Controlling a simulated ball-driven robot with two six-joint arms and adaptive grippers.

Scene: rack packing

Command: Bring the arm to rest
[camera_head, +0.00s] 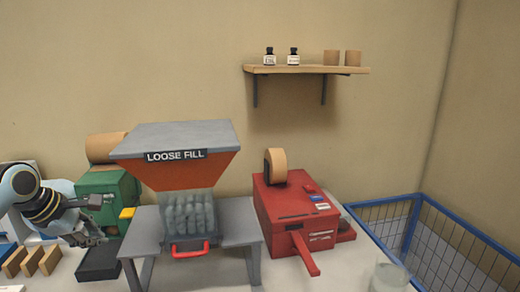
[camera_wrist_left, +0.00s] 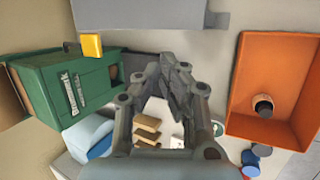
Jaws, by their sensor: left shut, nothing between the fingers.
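My left gripper (camera_head: 92,236) is at the left edge of the head view, in front of the green machine (camera_head: 108,190). Its arm comes in from the left, bent and pointing down to the right. In the left wrist view the gripper (camera_wrist_left: 178,82) fills the middle, with its fingers shut and nothing between them. Below it, seen through the finger linkage, are several tan blocks (camera_wrist_left: 147,134). My right gripper is not in view.
The loose fill hopper (camera_head: 172,155) stands on a grey stand right of the gripper. Further right are a red machine (camera_head: 290,218) and a blue wire basket (camera_head: 440,235). An orange tray (camera_wrist_left: 240,122) holds a dark bottle (camera_wrist_left: 264,106). A shelf (camera_head: 305,70) hangs on the wall.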

